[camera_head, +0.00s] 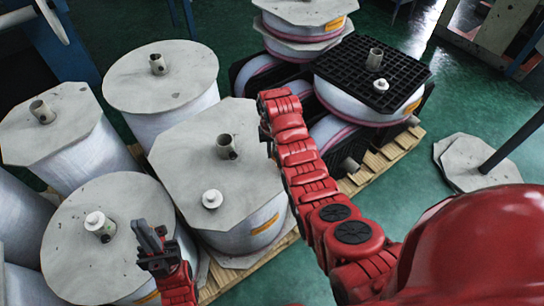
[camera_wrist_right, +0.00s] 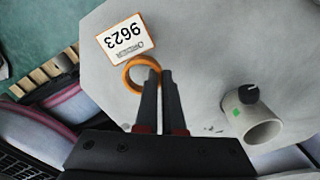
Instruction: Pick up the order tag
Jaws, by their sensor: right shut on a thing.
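The order tag (camera_wrist_right: 125,37) is a white card with an orange border, the number 9623 and an orange ring (camera_wrist_right: 139,74). It shows upside down in the right wrist view, in front of a grey cover sheet (camera_wrist_right: 210,60). My right gripper (camera_wrist_right: 161,76) is shut on the ring, with its dark fingers close together. I cannot tell whether the card touches the sheet. In the head view my right arm reaches up from the lower right; its gripper and the tag are hidden there. My left gripper (camera_head: 155,245) hangs over a round-topped roll at the lower left, its jaws unclear.
Several large film rolls with grey covers (camera_head: 160,75) crowd the left and middle. A black grid pallet (camera_head: 345,65) lies on a roll stack. A core tube (camera_wrist_right: 262,127) stands near my right gripper. Grey sheets (camera_head: 475,165) lie on the green floor at right.

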